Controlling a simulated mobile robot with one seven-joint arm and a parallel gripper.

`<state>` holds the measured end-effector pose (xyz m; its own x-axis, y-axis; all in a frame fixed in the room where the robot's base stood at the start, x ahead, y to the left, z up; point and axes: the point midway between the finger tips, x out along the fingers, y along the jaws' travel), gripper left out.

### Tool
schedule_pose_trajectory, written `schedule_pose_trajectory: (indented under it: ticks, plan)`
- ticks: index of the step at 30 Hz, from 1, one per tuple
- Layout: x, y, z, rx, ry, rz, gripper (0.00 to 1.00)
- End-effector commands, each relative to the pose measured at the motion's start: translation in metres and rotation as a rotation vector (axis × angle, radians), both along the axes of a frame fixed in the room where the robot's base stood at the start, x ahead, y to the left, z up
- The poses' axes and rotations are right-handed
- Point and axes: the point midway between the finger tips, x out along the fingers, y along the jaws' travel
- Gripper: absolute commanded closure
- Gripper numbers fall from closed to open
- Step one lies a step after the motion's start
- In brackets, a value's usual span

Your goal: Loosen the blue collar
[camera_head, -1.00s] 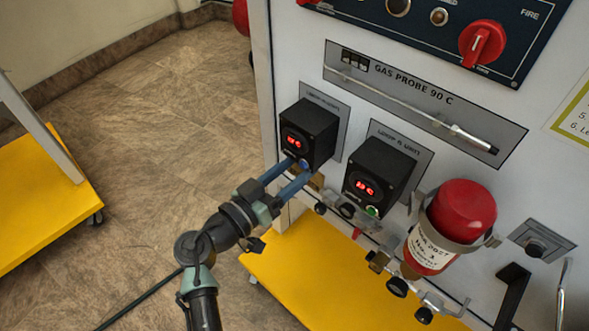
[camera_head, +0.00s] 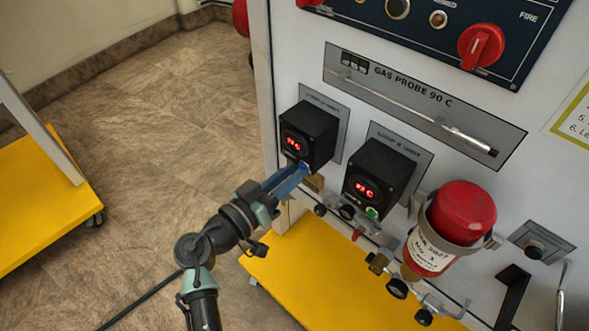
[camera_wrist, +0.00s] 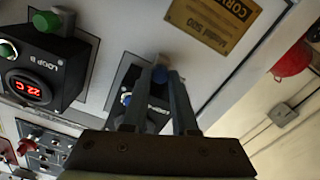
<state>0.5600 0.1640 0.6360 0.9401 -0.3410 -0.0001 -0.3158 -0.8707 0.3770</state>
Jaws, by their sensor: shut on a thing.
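The blue collar (camera_wrist: 160,73) is a small blue round piece under the left black unit (camera_head: 308,132), which hangs on the white panel. In the wrist view it sits between the tips of my two grey fingers. My gripper (camera_wrist: 160,78) is shut on it, one finger on each side. In the head view my gripper (camera_head: 298,173) reaches up from the lower left to the unit's lower edge, and its fingers mostly hide the collar. A separate blue button (camera_wrist: 126,98) shows on the unit's face in the wrist view.
A second black unit (camera_head: 379,178) with a green button stands close on the right. A yellow base (camera_head: 300,270) lies below. Open floor (camera_head: 150,130) is on the left.

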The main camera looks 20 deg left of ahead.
Motion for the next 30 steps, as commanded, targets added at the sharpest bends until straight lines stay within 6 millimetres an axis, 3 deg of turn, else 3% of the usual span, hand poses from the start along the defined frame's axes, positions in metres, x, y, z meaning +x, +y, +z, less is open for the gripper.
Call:
schedule_pose_trajectory:
  ticks: [8, 9, 13, 30]
  plan:
    - [-0.0006, 0.0003, -0.0007, -0.008, 0.003, 0.0, 1.0]
    - [-0.0006, 0.0004, -0.0007, -0.008, 0.003, 0.0, 0.66]
    - [-0.0005, 0.0003, -0.0006, -0.008, 0.003, 0.0, 0.44]
    - [-0.0004, 0.0008, -0.0001, 0.067, -0.025, 0.001, 0.44]
